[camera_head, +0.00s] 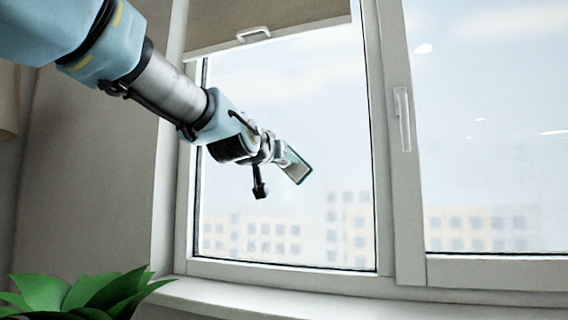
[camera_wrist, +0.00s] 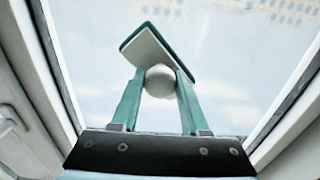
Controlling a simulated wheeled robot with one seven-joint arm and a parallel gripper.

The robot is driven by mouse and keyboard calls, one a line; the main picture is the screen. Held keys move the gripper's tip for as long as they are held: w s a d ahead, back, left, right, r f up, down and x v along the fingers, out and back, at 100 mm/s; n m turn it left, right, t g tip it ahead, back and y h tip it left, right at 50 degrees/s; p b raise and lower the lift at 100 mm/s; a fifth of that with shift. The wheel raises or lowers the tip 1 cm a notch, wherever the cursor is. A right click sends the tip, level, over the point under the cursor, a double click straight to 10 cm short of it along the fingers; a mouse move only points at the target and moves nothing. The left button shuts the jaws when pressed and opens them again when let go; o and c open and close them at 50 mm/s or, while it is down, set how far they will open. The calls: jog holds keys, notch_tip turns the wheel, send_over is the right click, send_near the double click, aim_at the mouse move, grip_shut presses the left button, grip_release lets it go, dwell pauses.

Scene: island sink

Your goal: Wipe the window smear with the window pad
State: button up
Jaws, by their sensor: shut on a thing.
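The window pad (camera_head: 297,167) is a flat, pale rectangular pad with a teal edge, held tilted in front of the left window pane (camera_head: 320,110). In the wrist view the pad (camera_wrist: 150,46) has a round white knob (camera_wrist: 159,83) on its back. My gripper (camera_head: 276,152) is shut on this knob, with one teal finger on each side of it in the wrist view (camera_wrist: 158,88). I cannot tell whether the pad touches the glass. I cannot make out a distinct smear on the left pane; the pad and my arm cover part of it.
A rolled blind (camera_head: 300,12) with a white handle (camera_head: 253,34) covers the pane's top. A white frame post with a window handle (camera_head: 403,120) stands to the right. A sill (camera_head: 300,297) runs below, and a green plant (camera_head: 85,292) is at lower left.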

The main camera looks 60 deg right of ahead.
jog(key=shift+b+v, duration=0.4)
jog(key=shift+v, duration=1.85)
jog(key=shift+a, duration=0.1)
jog(key=shift+v, duration=1.4)
